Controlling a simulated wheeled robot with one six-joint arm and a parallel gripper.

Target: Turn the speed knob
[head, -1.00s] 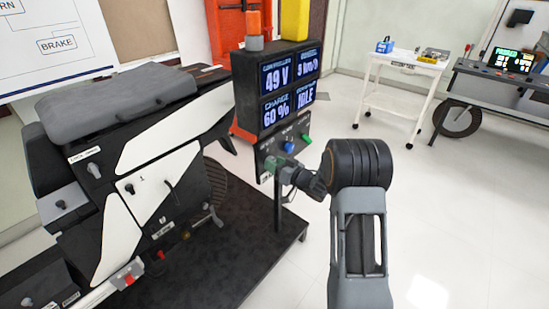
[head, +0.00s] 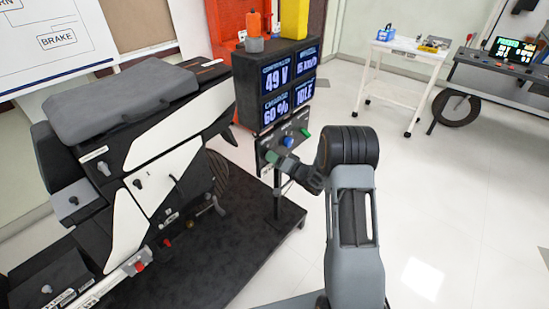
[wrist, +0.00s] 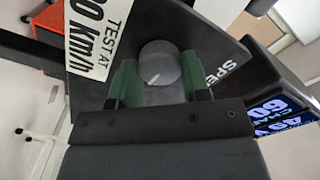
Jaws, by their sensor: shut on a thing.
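The speed knob (wrist: 160,63) is a round dark grey knob on a black panel, seen in the wrist view between my two green jaws. Printed letters "SPE" show beside it. My gripper (head: 272,157) is shut on the knob, at the left of the control panel (head: 283,139) in the head view, where the jaws hide the knob. A white label (wrist: 98,35) reading "TEST AT" and a speed in km/h, its first digit cut off, is on the panel. The display box (head: 290,83) above shows 49 V, 60 %, IDLE and a speed that looks like 15 km/h.
A blue knob (head: 288,141) and a green control (head: 305,132) sit right of my gripper on the panel. A scooter-like chassis (head: 150,150) stands left on a black platform (head: 215,265). A white cart (head: 400,75) is at the back. Open floor lies right.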

